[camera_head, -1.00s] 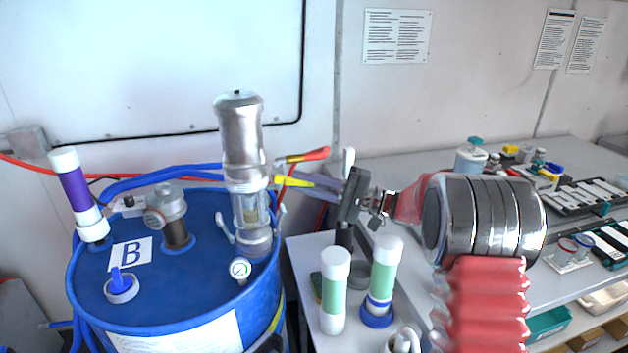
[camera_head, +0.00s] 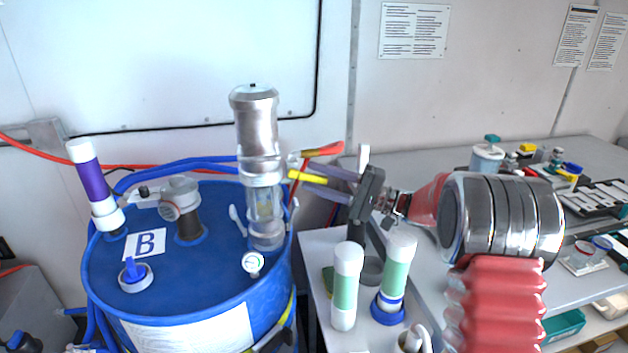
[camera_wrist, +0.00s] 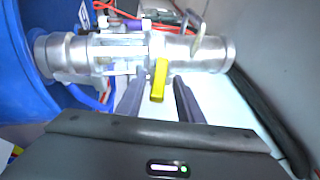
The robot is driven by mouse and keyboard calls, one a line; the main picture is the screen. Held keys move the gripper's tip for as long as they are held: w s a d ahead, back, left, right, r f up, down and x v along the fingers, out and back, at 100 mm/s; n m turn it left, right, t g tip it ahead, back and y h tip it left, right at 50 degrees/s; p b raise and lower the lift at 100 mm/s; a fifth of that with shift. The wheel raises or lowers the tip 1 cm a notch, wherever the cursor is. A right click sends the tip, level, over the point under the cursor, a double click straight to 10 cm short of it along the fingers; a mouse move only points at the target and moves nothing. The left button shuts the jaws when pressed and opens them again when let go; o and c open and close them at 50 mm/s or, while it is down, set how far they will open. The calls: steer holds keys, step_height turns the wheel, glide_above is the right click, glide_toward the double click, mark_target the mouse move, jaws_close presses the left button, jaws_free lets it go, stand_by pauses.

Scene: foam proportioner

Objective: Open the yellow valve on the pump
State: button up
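The pump is a silver metal cylinder with a clear section (camera_head: 254,135), upright on the blue drum; it lies sideways across the wrist view (camera_wrist: 120,52). The yellow valve handle (camera_head: 306,178) is on the pump's right side. In the wrist view the yellow handle (camera_wrist: 159,80) points toward my palm. My gripper (camera_wrist: 160,92) is open, with one grey finger on each side of the handle and gaps showing on both sides. In the head view my gripper (camera_head: 308,174) reaches in from the right, fingers toward the pump. Whether a fingertip touches the pump is unclear.
A red handle (camera_head: 322,150) sits just above my fingers. Blue hoses run behind the pump. The blue drum (camera_head: 200,285) carries a gauge (camera_head: 253,262) and a purple-white cylinder (camera_head: 92,183). Two green-white cylinders (camera_head: 346,290) stand below my gripper. A cluttered bench (camera_head: 450,165) is right.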

steer(key=shift+d, duration=0.1)
steer(key=v, duration=1.3)
steer(key=shift+d+f, duration=0.15)
steer(key=shift+d, duration=0.15)
steer(key=shift+s, duration=0.1)
steer(key=shift+c, duration=0.3)
